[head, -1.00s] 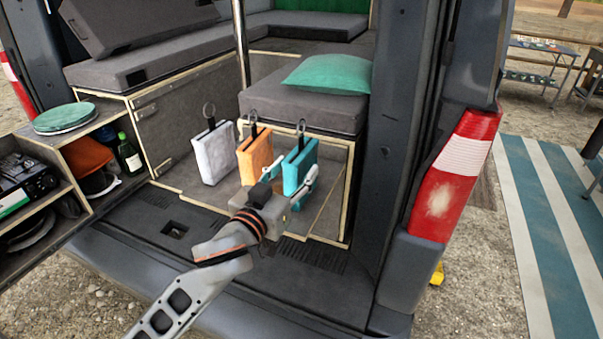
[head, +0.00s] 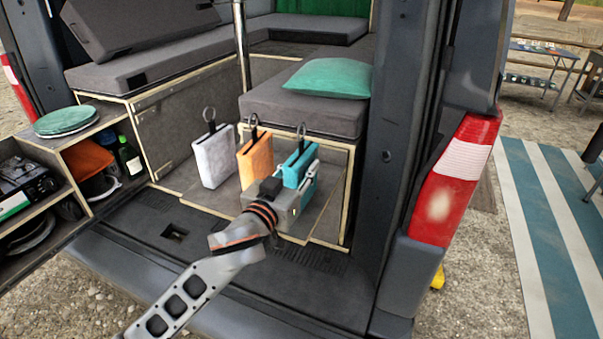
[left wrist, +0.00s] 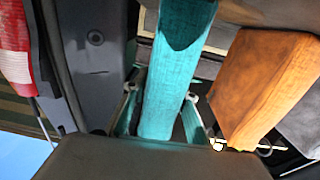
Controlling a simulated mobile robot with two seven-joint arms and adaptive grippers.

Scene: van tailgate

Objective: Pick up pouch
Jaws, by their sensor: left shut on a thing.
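A teal pouch (head: 301,158) with a black strap and ring on top is at the right of a row of three in the head view. An orange pouch (head: 256,160) is in the middle and a pale grey pouch (head: 216,158) at the left. My left gripper (head: 301,180) is shut on the teal pouch, a finger on either side of it. The left wrist view shows the teal pouch (left wrist: 175,75) between the fingers, with the orange pouch (left wrist: 262,85) to its right, apart. The gripper hides the teal pouch's lower part in the head view. My right gripper is not in view.
The pouches are in front of a bench box with a grey cushion (head: 300,108) and a green pillow (head: 328,78). A thin pole (head: 241,50) rises behind. The van's pillar (head: 400,150) is close on the right. Open shelves (head: 90,155) with camping gear are at left.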

